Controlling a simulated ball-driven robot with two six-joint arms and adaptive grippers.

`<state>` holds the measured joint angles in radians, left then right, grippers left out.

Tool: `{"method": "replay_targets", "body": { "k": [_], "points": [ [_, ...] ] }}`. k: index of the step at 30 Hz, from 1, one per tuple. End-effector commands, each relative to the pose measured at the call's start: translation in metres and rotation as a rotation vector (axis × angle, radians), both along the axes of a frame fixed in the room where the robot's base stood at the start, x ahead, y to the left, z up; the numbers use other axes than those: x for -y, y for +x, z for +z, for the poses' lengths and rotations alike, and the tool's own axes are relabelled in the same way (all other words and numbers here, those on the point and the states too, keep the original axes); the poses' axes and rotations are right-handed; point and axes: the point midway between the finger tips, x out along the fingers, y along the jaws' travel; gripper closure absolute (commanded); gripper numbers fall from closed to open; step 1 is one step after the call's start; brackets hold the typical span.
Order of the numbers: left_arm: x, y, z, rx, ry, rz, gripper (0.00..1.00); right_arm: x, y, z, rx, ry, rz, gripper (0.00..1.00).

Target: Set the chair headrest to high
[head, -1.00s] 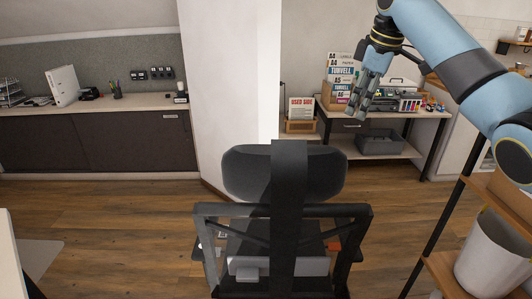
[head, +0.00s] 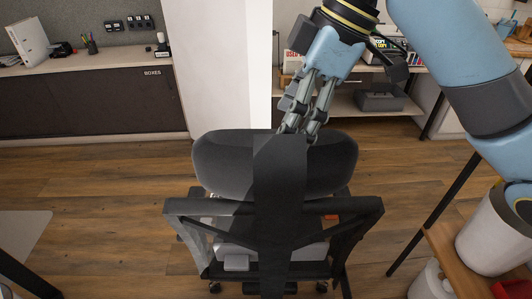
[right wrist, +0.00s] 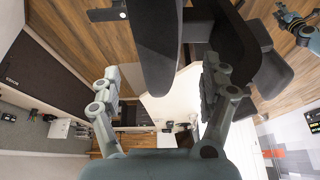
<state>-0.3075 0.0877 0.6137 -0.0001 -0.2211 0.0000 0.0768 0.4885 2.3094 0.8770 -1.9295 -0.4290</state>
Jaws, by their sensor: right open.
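The chair's dark grey headrest (head: 220,165) sits on top of the backrest post (head: 280,180), seen from behind in the head view. The chair's mesh back frame (head: 350,218) is below it, with a gap between the two. In the right wrist view the headrest (right wrist: 158,45) reaches down between the open fingers (right wrist: 160,85), with space visible on both sides. Whether a finger touches it I cannot tell.
A wooden shelf with a white bin (head: 495,238) stands close on the right. A table with a grey box (head: 382,97) is behind my right arm. A dark cabinet (head: 85,100) lines the back left.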

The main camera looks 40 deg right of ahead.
Motion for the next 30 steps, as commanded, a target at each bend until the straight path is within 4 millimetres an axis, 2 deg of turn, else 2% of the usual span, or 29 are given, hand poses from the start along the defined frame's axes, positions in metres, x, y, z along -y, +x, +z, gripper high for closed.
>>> {"method": "replay_targets", "body": {
  "k": [6, 12, 17, 24, 30],
  "points": [
    [0.006, 0.007, 0.001, 0.011, -0.007, 0.002, 0.6, -0.016, 0.009, -0.042, -0.005, 0.007, -0.003, 0.21],
    [0.01, 0.014, 0.005, 0.021, -0.012, 0.002, 0.6, -0.024, 0.016, -0.069, -0.003, 0.003, -0.002, 0.21],
    [0.009, 0.013, 0.006, 0.02, -0.011, 0.002, 0.6, -0.027, 0.018, -0.078, -0.001, -0.001, -0.001, 0.21],
    [0.008, 0.012, 0.006, 0.018, -0.01, 0.003, 0.6, -0.027, 0.019, -0.079, 0.0, -0.001, 0.0, 0.21],
    [0.007, 0.01, 0.005, 0.015, -0.008, 0.002, 0.6, -0.027, 0.019, -0.079, 0.0, -0.001, 0.0, 0.46]
  ]
}}
